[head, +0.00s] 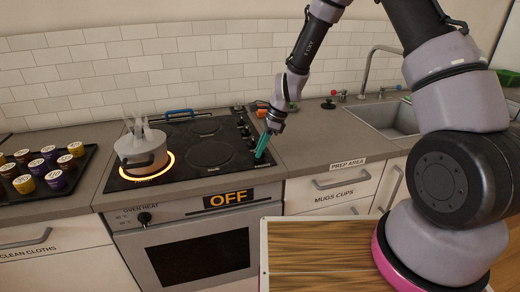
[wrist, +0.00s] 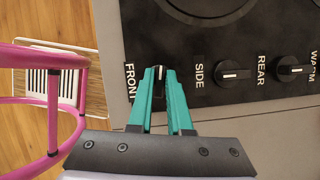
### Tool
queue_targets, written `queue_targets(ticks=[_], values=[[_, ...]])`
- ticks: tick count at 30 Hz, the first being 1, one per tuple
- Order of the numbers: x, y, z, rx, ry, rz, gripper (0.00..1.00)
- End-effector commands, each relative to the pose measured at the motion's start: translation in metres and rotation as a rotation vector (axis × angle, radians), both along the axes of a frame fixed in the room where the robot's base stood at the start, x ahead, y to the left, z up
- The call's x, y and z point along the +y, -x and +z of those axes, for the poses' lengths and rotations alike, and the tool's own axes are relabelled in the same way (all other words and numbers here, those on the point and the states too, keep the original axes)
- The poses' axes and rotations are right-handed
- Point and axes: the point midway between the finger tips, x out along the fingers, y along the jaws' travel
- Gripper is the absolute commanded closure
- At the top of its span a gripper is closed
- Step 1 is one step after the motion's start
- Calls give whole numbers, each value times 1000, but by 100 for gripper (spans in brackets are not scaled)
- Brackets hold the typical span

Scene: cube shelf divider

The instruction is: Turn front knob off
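The front knob (wrist: 160,73) is a dark knob with a white mark, beside the FRONT label (wrist: 130,84) on the black cooktop panel. Its grip bar points up the wrist picture, unlike the sideways bars of its neighbours. My gripper (wrist: 160,74) has its teal fingers on either side of this bar, tips close against it, and looks shut on it. In the head view my gripper (head: 260,155) reaches down to the cooktop's front right corner, hiding the knob. The burner (head: 171,161) under the steaming pot (head: 140,152) glows orange.
The side knob (wrist: 233,74) and rear knob (wrist: 290,69) stand in a row to the right in the wrist view.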

Motion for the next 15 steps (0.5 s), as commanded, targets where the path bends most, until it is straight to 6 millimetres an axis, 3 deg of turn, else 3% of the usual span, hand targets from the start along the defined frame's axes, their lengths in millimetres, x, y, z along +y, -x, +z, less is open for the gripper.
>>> queue_targets(ticks=[15], values=[[0, -1, 0, -2, 1, 140, 100]])
